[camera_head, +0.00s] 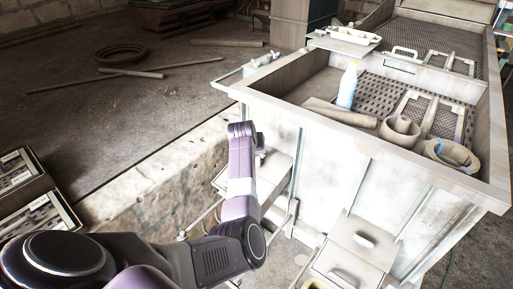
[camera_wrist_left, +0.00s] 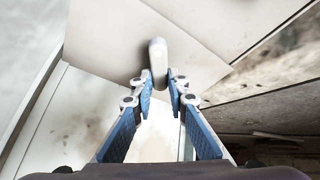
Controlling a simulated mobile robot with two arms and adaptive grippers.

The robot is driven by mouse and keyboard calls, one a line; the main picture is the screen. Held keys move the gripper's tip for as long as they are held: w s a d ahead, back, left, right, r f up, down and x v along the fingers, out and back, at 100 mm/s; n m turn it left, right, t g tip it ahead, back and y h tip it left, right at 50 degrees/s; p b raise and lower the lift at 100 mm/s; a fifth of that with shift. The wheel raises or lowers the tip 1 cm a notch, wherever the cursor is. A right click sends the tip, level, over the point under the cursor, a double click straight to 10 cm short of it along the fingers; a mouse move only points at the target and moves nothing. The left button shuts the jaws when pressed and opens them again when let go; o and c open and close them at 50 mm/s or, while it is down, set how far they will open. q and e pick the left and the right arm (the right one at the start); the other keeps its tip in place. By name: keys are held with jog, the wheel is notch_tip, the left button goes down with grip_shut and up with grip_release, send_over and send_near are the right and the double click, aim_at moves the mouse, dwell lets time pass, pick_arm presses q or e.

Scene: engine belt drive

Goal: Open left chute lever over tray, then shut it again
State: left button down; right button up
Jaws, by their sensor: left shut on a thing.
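In the left wrist view my left gripper (camera_wrist_left: 160,80) is shut on a pale, rounded lever handle (camera_wrist_left: 158,52). The handle stands out from a light flat plate (camera_wrist_left: 105,40). In the head view my left arm reaches up to the front of the large grey bin, and the gripper (camera_head: 261,150) is mostly hidden behind my wrist. A pale chute (camera_head: 278,172) shows partly behind my arm there. A second chute plate with a handle (camera_head: 364,240) sits further right on the bin front. I cannot make out a tray under the left chute. My right gripper is not in view.
The bin (camera_head: 300,118) holds a bottle (camera_head: 347,86), round cups (camera_head: 400,131) and perforated mats. A low stone wall (camera_head: 165,170) runs left of my arm. Crates (camera_head: 30,190) stand at the far left. Rods and a ring (camera_head: 120,54) lie on the floor behind.

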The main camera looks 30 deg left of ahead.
pick_arm(q)
jog(key=m+h+p, duration=0.1)
jog(key=m, duration=0.1)
jog(key=shift+r+m, duration=0.1)
jog(key=shift+m, duration=0.3)
jog(key=shift+d+m+t+h+p, duration=0.1)
jog(key=shift+m+t+h+p, duration=0.3)
jog(key=shift+m, duration=1.2)
jog(key=c, duration=1.9)
grip_release()
jog(key=shift+s, duration=0.1)
